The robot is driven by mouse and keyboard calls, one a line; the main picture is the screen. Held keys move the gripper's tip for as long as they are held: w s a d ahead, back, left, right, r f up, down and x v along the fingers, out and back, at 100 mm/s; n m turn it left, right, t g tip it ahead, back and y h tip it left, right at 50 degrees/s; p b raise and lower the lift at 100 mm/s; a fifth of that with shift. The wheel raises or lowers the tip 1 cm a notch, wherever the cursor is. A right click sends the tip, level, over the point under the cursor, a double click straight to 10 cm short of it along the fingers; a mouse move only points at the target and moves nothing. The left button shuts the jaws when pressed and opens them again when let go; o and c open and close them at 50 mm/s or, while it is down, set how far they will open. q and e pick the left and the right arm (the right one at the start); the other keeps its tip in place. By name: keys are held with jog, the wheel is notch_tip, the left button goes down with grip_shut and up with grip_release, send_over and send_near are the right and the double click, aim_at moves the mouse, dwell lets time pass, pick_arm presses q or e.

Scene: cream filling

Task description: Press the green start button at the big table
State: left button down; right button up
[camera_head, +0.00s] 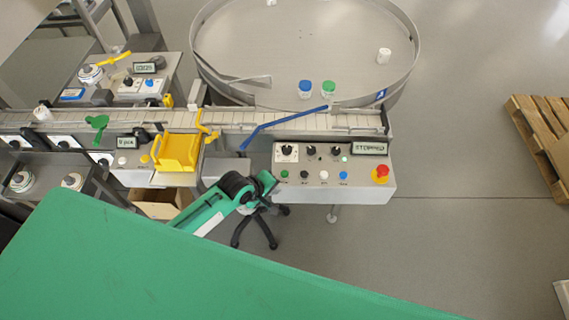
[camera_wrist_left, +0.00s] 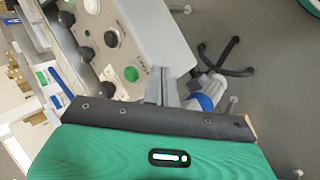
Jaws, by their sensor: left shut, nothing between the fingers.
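The green button (camera_head: 284,174) is at the left end of the lower row on the grey control panel (camera_head: 330,186), in front of the big round table (camera_head: 230,60). The display (camera_head: 370,148) reads STOPPED. My left gripper (camera_head: 270,182) is shut and empty, just left of the green button. In the left wrist view the shut fingertips (camera_wrist_left: 161,72) are beside the green button (camera_wrist_left: 131,74), to its right in the picture. I cannot tell whether they touch the panel. My right gripper is not in view.
A red emergency knob (camera_head: 382,171) is at the panel's right end. A blue guide bar (camera_head: 283,126) crosses the conveyor (camera_head: 240,118) behind the panel. Blue-capped and green-capped jars (camera_head: 305,90) stand on the round table. A yellow bin (camera_head: 177,153) is left of my gripper.

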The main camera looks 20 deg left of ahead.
pick_arm(q)
jog(key=w+r+n+t+h+p, duration=0.1)
jog(key=w+r+n+p, duration=0.2)
jog(key=w+r+n, duration=0.4)
notch_tip(320, 180, up, 4)
jog(key=shift+w+f+n+h, duration=0.15)
jog(key=shift+n+h, duration=0.15)
jog(key=shift+n, duration=0.3)
jog(key=shift+d, duration=0.1)
jog(key=b, duration=0.7)
send_over(281, 175)
notch_tip(281, 175, down, 6)
jog(key=shift+f, duration=0.2)
jog(key=shift+d+f, duration=0.1)
jog(key=shift+f, duration=1)
